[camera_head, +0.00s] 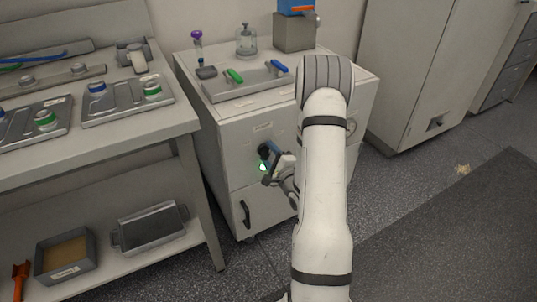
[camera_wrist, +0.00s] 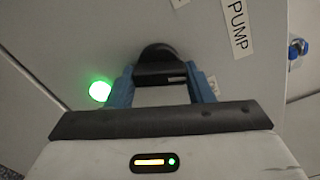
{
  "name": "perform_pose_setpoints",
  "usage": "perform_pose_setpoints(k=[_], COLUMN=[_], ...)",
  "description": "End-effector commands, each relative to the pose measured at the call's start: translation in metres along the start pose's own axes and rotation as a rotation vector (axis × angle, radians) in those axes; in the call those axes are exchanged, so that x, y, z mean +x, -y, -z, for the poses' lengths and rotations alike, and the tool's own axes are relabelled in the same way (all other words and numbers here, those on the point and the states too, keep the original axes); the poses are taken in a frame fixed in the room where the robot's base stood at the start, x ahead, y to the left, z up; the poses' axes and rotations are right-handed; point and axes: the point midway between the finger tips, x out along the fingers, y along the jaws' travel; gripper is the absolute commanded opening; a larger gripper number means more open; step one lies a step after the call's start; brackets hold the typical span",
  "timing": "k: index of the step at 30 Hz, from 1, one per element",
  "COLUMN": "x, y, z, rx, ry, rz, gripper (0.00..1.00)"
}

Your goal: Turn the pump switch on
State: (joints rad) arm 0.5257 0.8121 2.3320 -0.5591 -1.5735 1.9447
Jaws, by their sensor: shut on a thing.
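The pump switch (camera_wrist: 158,58) is a black rotary knob on the grey cabinet front, beside a label reading PUMP (camera_wrist: 237,28). My gripper (camera_wrist: 160,82) has its blue fingers on either side of the knob and is shut on it. A round lamp (camera_wrist: 100,91) left of the knob glows green. In the head view my gripper (camera_head: 268,153) is at the cabinet front, and the green light (camera_head: 263,167) shows beside it.
A lower door handle (camera_head: 245,214) sits below my gripper.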

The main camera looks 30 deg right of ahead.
Motion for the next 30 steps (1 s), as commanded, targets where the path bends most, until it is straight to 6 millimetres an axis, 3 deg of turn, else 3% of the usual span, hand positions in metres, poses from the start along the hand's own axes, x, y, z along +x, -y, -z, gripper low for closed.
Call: perform_pose_setpoints(k=[10,26,27,30], x=[-0.0004,-0.0005,-0.0005,-0.0004], y=[-0.0014,-0.0018,-0.0018,-0.0017], z=[0.0007,0.0008,0.0008,0.0006], rx=[0.141,0.166,0.166,0.166], ry=[-0.003,-0.003,-0.003,-0.003], rz=[-0.001,-0.002,-0.002,-0.001], gripper=[0.24,0.24,0.49,0.57])
